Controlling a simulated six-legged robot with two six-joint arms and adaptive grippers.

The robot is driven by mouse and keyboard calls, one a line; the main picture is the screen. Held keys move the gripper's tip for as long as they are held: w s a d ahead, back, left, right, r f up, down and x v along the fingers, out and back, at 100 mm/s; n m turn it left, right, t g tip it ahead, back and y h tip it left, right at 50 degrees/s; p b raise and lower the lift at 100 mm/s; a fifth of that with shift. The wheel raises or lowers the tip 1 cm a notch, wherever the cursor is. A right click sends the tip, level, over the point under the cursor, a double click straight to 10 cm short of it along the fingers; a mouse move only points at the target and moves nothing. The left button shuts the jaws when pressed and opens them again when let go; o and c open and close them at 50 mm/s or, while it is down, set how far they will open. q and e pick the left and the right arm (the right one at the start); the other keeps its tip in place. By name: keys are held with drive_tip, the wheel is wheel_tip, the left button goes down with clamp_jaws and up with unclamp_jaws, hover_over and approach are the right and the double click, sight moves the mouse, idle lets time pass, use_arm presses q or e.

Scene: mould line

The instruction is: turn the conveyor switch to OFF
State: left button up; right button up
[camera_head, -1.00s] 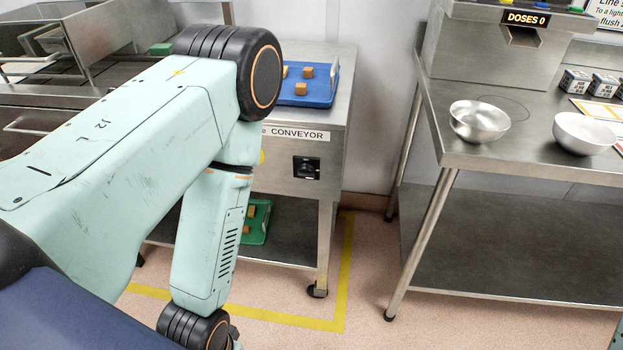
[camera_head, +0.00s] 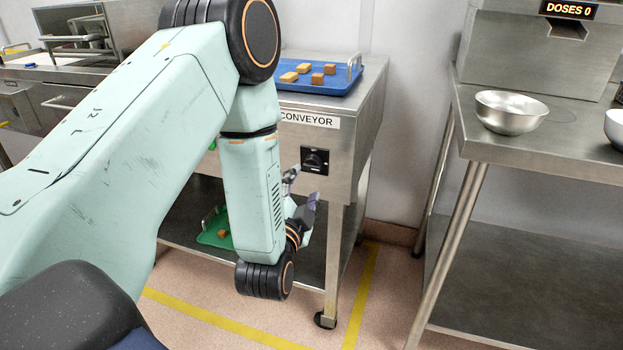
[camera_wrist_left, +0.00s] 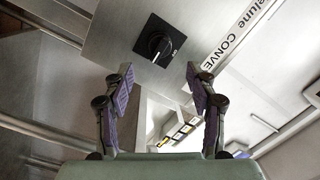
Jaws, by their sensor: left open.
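The conveyor switch (camera_head: 315,160) is a black rotary knob on a square black plate, set in the steel front panel under the CONVEYOR label (camera_head: 308,119). In the left wrist view the switch (camera_wrist_left: 159,41) lies beyond the fingertips, at the upper middle. A small white mark beside the knob is too small to read surely. My left gripper (camera_head: 300,183) is open and empty, just below and in front of the switch, apart from it. Its two fingers (camera_wrist_left: 163,84) stand spread in the left wrist view. My right gripper is not in view.
A blue tray (camera_head: 340,88) with several brown pieces sits on top of the conveyor cabinet. A green tray (camera_head: 210,238) lies on its lower shelf. A steel table (camera_head: 480,115) with bowls stands at the right, with a floor gap between.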

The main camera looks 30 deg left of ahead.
sight(311, 169)
use_arm(q)
drive_tip(key=b+x, duration=0.1)
drive_tip(key=x, duration=0.6)
drive_tip(key=shift+w+a+f+b, duration=0.1)
drive_tip(key=shift+w+a+b, duration=0.05)
drive_tip(key=shift+b, duration=0.25)
drive_tip(key=c, duration=1.1)
